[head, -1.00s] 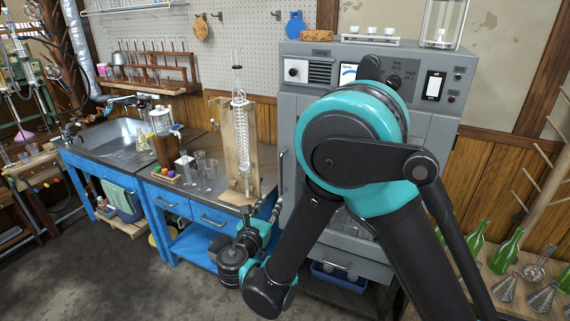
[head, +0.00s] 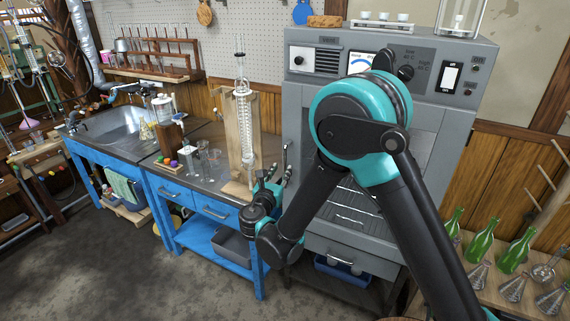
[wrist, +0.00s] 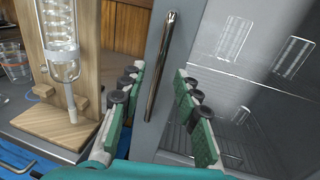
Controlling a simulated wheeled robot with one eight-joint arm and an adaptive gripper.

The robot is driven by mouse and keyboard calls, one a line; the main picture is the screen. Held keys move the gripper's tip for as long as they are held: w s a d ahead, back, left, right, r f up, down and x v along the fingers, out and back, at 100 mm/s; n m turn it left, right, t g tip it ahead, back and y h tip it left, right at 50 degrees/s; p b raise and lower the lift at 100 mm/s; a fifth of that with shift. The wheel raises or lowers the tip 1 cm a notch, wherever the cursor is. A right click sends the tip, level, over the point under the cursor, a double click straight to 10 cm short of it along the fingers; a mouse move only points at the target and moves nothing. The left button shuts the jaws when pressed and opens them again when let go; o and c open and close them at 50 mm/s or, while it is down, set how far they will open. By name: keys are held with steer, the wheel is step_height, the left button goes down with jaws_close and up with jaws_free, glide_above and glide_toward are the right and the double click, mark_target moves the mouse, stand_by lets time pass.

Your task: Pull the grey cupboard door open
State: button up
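The grey cupboard (head: 381,235) stands right of the blue bench, behind my arm. Its door (wrist: 190,25) has a grey frame and a clear window, and looks closed. A shiny vertical bar handle (wrist: 162,65) is on the door's left side. My gripper (wrist: 158,85) is open, with green-padded fingers on either side of the handle in the wrist view. I cannot tell whether the handle's lower part is within the finger depth; no contact shows. In the head view my gripper (head: 283,170) is at the cupboard's left front edge, and my arm hides much of the door.
A wooden stand (head: 234,130) with a glass condenser is close left of my gripper on the blue bench (head: 213,240). Green bottles (head: 483,245) and flasks stand on a low table at right. Floor is free at front left.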

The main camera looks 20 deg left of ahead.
steer(key=shift+w+a, duration=0.25)
steer(key=shift+w, duration=1.1)
steer(key=shift+w+a, duration=0.2)
steer(key=shift+w, duration=1.15)
steer(key=shift+c, duration=0.2)
jaws_close()
